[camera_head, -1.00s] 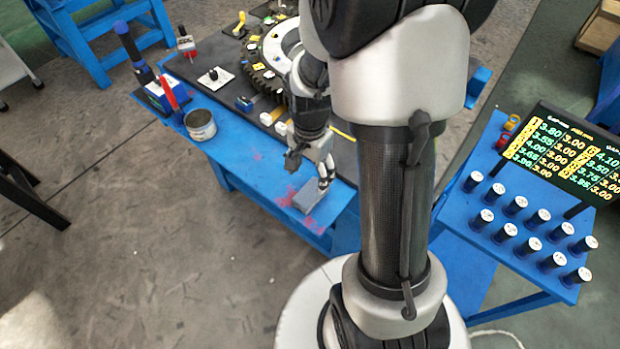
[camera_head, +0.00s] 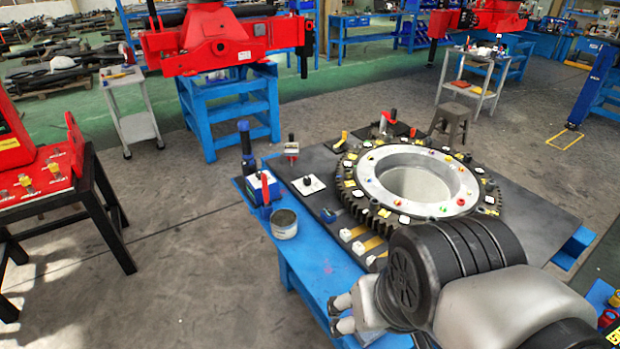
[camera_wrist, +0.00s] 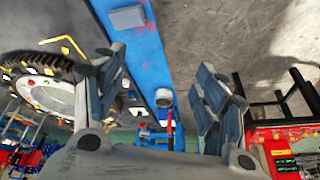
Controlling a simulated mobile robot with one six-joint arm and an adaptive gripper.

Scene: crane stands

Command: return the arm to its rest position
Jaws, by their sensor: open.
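My gripper (camera_wrist: 162,62) is open and empty in the wrist view, with its two fingers wide apart. In the head view my arm (camera_head: 450,275) fills the lower right, folded low in front of the blue bench (camera_head: 318,278).
A large toothed ring (camera_head: 370,200) lies on the black bench top. An open can (camera_head: 284,224) and a blue box (camera_head: 262,189) stand at its left edge. A black-legged table (camera_head: 108,215) stands left. Grey floor between is clear.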

